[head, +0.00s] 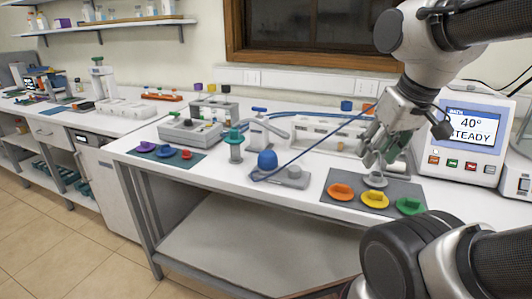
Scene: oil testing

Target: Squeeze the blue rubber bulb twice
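The blue rubber bulb (267,160) sits on a grey base (290,177) near the front edge of the white bench. A blue tube runs from beside it up to the right, towards the apparatus at the back. My gripper (372,160) is to the right of the bulb and well apart from it, pointing down above the dark mat with coloured pieces. Its fingers look spread, with a grey piece (376,180) just below them. Whether they touch that piece cannot be made out.
A dark mat (327,206) holds orange, yellow and green pieces (410,206). A bath unit (468,136) reading 40° STEADY stands at the right. A teal-topped grey cylinder (236,148) stands left of the bulb. Another mat (165,165) with small coloured pieces lies further left.

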